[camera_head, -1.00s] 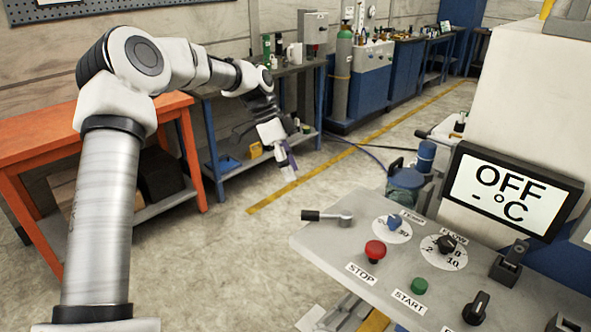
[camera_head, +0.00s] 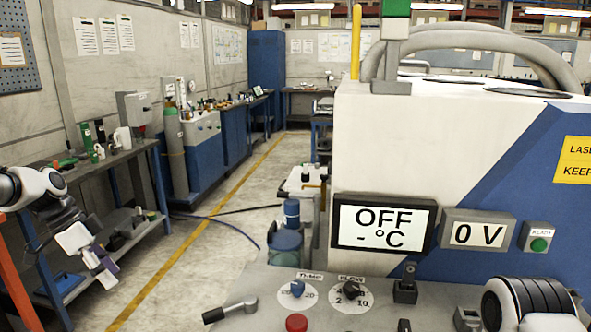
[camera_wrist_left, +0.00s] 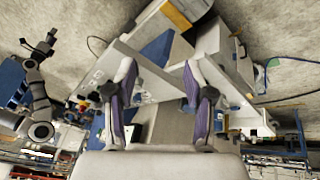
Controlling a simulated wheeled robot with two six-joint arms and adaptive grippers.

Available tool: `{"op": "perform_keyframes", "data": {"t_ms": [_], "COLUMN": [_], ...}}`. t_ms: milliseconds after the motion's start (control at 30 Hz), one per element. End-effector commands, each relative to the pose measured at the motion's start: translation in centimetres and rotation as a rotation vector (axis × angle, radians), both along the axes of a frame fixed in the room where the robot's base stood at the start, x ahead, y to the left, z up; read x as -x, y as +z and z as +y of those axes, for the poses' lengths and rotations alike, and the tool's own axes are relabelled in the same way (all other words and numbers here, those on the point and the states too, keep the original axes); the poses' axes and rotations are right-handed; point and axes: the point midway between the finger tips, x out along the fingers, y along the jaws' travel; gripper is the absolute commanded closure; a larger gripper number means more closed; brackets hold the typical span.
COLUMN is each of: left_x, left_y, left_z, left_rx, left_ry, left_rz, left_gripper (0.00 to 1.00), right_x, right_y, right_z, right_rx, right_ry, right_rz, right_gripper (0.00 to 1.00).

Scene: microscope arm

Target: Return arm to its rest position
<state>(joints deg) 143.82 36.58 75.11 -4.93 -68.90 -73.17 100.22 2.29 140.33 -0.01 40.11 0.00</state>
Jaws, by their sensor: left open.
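My left gripper (camera_head: 101,272) hangs at the lower left of the head view, at the end of my white and black left arm. Its two purple-lined fingers also show in the left wrist view (camera_wrist_left: 160,98), spread apart with nothing between them. In the head view the gripper appears in front of the workbench and apart from the control panel (camera_head: 252,284). I cannot pick out a separate microscope arm with certainty. My right gripper is not clearly in view.
The panel carries a lever (camera_head: 230,310), a red button (camera_head: 296,323) and knobs. A screen (camera_head: 383,227) reads OFF. A large white and blue machine (camera_head: 440,150) fills the right. A workbench (camera_head: 112,160) stands at left. The floor (camera_head: 175,270) between is mostly clear.

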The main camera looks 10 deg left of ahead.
Motion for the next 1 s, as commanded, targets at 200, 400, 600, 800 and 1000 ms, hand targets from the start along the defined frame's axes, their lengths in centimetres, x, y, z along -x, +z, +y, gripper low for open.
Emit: {"op": "perform_keyframes", "data": {"t_ms": [200,400,600,800,1000], "left_x": [0.6,2.9,7.2,16.6,31.6], "left_y": [-5.1,-10.2,-17.2,-28.0,-36.2], "left_z": [-1.4,-4.3,-8.4,-14.2,-19.0], "left_rx": [-0.036,-0.060,-0.093,-0.199,-0.400], "left_ry": [-0.035,-0.102,-0.176,-0.157,0.095], "left_rz": [0.119,0.263,0.428,0.612,0.682], "left_gripper": [0.47,0.47,0.47,0.47,0.47], "right_x": [0.0,0.0,0.0,0.0,0.0], "right_y": [0.0,0.0,0.0,0.0,0.0], "right_z": [0.0,0.0,0.0,0.0,0.0], "right_rx": [0.000,0.000,0.000,0.000,0.000], "right_ry": [0.000,-0.001,0.000,0.000,0.000], "right_rz": [0.000,0.000,0.000,0.000,0.000], "right_gripper": [0.12,0.12,0.12,0.12,0.12]}}
